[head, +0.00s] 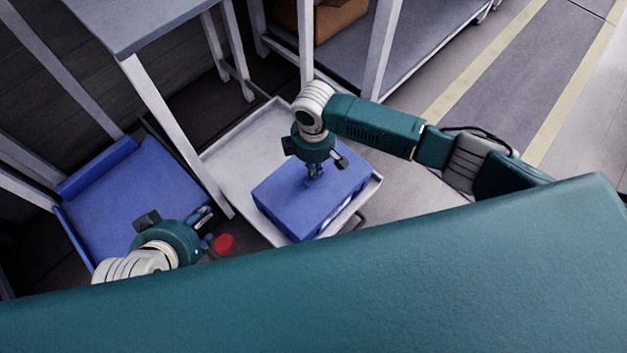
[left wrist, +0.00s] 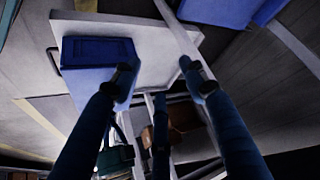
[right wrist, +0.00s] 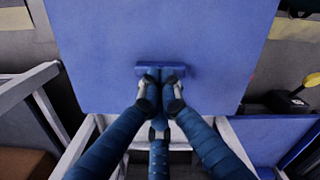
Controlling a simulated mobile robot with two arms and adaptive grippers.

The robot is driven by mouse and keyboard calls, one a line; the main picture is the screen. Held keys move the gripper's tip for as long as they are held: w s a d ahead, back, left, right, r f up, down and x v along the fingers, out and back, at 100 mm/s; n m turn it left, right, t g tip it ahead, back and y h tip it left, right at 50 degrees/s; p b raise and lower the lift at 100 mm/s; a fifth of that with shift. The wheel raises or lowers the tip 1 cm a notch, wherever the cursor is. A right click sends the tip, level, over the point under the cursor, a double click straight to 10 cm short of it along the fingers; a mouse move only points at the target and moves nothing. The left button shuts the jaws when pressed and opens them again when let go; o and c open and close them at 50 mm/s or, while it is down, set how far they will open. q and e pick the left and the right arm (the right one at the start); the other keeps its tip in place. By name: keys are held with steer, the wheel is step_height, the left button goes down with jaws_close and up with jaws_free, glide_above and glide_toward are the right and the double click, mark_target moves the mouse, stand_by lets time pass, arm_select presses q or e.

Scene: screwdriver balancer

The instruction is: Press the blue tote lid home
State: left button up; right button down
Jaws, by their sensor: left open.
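The blue tote (head: 297,212) stands on a white tray cart in the head view, with its blue lid (head: 344,178) on top. The right wrist view shows the flat lid (right wrist: 95,40) close up with a raised handle (right wrist: 143,69). My right gripper (head: 314,172) reaches down to the lid; its fingertips (right wrist: 161,88) are close together on the handle, with blue between them. Whether the lid sits fully down is hard to tell. My left gripper (head: 208,229) is open and empty, left of the cart; the left wrist view shows the tote (left wrist: 88,75) beyond its spread fingers (left wrist: 158,70).
The white tray (head: 232,155) has bare room left of the tote. A blue surface with a raised edge (head: 135,185) lies at the left. A red round thing (head: 223,243) is beside my left gripper. A grey table (head: 135,20) and shelving (head: 410,40) stand behind.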

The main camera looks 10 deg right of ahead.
arm_select(q)
steer(key=shift+w+d+r+t, duration=0.15)
steer(key=shift+w+r+t, duration=0.05)
steer(key=shift+w, duration=0.2)
steer(key=shift+w+d+r+t, duration=0.15)
steer(key=shift+w+r+t, duration=0.05)
steer(key=shift+w, duration=0.2)
arm_select(e)
steer(key=shift+f, duration=0.45)
stand_by(0.3)
steer(key=shift+r+p, duration=0.7)
steer(key=shift+r, duration=0.05)
arm_select(q)
steer(key=shift+s+a+f+g+p, duration=0.75)
steer(key=shift+s+a+g, duration=1)
steer(key=shift+s, duration=2.7)
arm_select(e)
steer(key=shift+r, duration=0.6)
steer(key=shift+r+p, duration=0.5)
steer(key=shift+p, duration=0.1)
arm_select(q)
step_height(320, 180, down, 8)
steer(key=w+d+g+p, duration=0.1)
steer(key=shift+w+f+y+p, duration=0.25)
steer(key=shift+y+p, duration=0.05)
steer(key=shift+y, duration=0.1)
arm_select(e)
steer(key=shift+r, duration=0.65)
arm_select(q)
steer(key=shift+d, duration=0.1)
